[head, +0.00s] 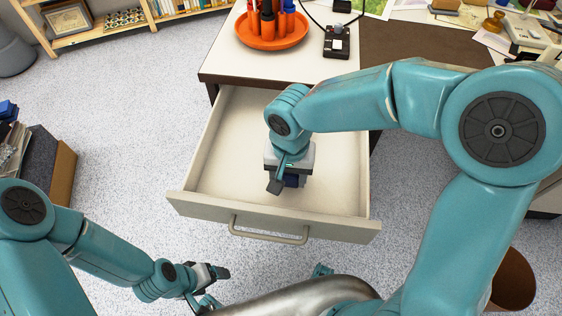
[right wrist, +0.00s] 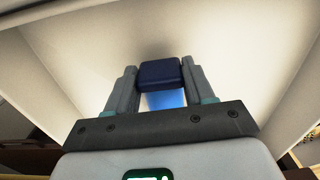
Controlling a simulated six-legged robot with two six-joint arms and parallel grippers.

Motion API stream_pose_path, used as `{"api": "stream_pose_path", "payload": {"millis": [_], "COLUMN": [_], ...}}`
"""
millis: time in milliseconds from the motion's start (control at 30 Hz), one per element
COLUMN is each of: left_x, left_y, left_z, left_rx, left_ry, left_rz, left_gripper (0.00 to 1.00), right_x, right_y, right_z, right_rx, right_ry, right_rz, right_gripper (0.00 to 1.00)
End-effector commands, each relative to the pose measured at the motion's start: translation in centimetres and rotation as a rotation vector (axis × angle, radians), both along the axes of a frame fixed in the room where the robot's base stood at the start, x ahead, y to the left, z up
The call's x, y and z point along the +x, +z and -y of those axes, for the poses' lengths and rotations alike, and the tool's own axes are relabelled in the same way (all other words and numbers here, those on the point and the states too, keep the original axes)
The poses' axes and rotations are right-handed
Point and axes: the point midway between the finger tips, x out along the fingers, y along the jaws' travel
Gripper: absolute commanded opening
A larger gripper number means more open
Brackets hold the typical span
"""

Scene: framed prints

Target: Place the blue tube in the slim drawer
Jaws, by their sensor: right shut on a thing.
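The slim drawer (head: 230,150) is pulled open under the desk, with a pale, bare interior and a bar handle on its front. My right gripper (head: 283,184) is inside the drawer's outline, pointing down, in the head view. In the right wrist view its fingers (right wrist: 160,88) are shut on the blue tube (right wrist: 161,73), which has a dark blue end and a brighter blue part below. In the head view only a small dark blue bit of the tube (head: 293,181) shows beside the fingers. I cannot tell whether it touches the drawer floor. My left gripper (head: 217,272) is low at the front, apparently empty; its opening is unclear.
An orange round tray (head: 243,38) with several tubes or bottles stands on the desk above the drawer. A small black device (head: 337,42) is beside it. A dark box (head: 45,160) is at the left, and a wooden shelf is at the back left.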

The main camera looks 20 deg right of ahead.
Motion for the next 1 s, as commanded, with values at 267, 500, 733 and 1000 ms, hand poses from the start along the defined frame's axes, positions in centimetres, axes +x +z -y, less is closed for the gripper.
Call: {"api": "stream_pose_path", "payload": {"millis": [267, 500, 733, 1000], "left_x": [0.0, 0.0, 0.0, 0.0], "left_y": [-0.1, -0.8, -0.8, -0.9], "left_z": [0.0, 0.0, 0.0, 0.0], "left_rx": [0.0, 0.0, 0.0, 0.0], "left_ry": [0.0, 0.0, 0.0, 0.0], "left_rz": [0.0, 0.0, 0.0, 0.0], "left_gripper": [0.78, 0.78, 0.78, 0.78], "right_x": [3.5, 4.7, 4.7, 4.7], "right_y": [0.0, -1.3, -1.2, -1.4], "right_z": [-0.1, -0.1, -0.1, -0.2], "right_rx": [0.0, 0.001, 0.0, 0.001], "right_ry": [-0.001, 0.001, 0.001, 0.001], "right_rz": [0.0, -0.002, -0.001, -0.002], "right_gripper": [0.18, 0.18, 0.18, 0.79]}}
